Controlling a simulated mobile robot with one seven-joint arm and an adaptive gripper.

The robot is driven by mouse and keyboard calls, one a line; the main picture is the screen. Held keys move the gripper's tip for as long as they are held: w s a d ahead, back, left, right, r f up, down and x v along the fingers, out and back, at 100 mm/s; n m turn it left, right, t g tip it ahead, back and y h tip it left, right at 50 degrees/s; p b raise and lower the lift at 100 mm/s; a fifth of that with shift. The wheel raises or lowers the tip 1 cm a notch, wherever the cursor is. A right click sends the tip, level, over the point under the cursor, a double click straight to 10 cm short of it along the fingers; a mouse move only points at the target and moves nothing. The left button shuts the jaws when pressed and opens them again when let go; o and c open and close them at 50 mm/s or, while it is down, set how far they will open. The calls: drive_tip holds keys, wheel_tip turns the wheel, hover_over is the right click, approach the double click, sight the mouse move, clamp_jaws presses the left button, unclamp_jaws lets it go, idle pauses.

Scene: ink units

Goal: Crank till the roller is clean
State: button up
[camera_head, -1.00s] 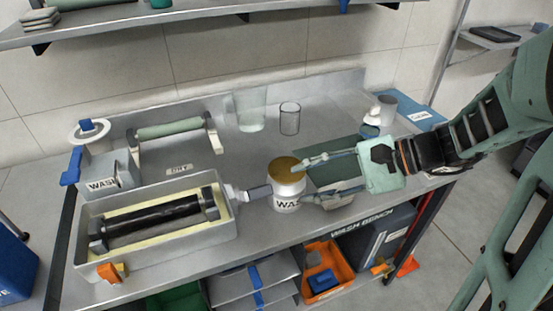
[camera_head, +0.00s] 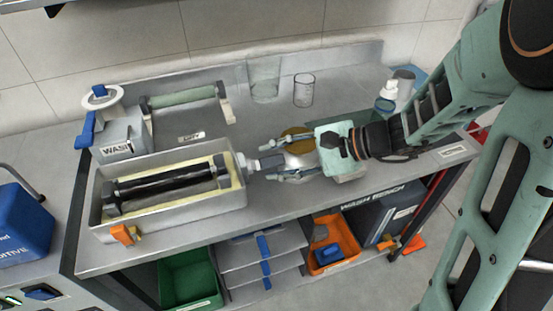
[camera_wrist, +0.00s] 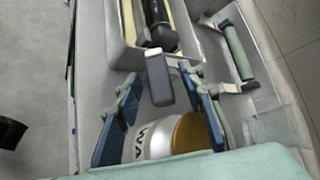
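The black roller (camera_head: 165,187) lies in a grey wash trough (camera_head: 170,227) with pale yellow inside; its surface looks dark. A crank handle (camera_head: 271,162) with a dark grip sticks out from the trough's right end; it also shows in the wrist view (camera_wrist: 159,82). My gripper (camera_head: 269,161) is open, its fingers on either side of the grip. In the wrist view, my gripper (camera_wrist: 162,78) has visible gaps on both sides of the grip. Whether a finger touches it further down is hidden.
A white wash jar with a gold lid (camera_wrist: 191,132) stands between and below my fingers, close to them. A green roller on a rack (camera_head: 182,98), a wash dispenser (camera_head: 118,140) and clear beakers (camera_head: 304,90) stand behind. The bench front edge is clear.

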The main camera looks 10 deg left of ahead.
clamp_jaws()
drive_tip(key=shift+r, duration=0.1)
idle(0.3)
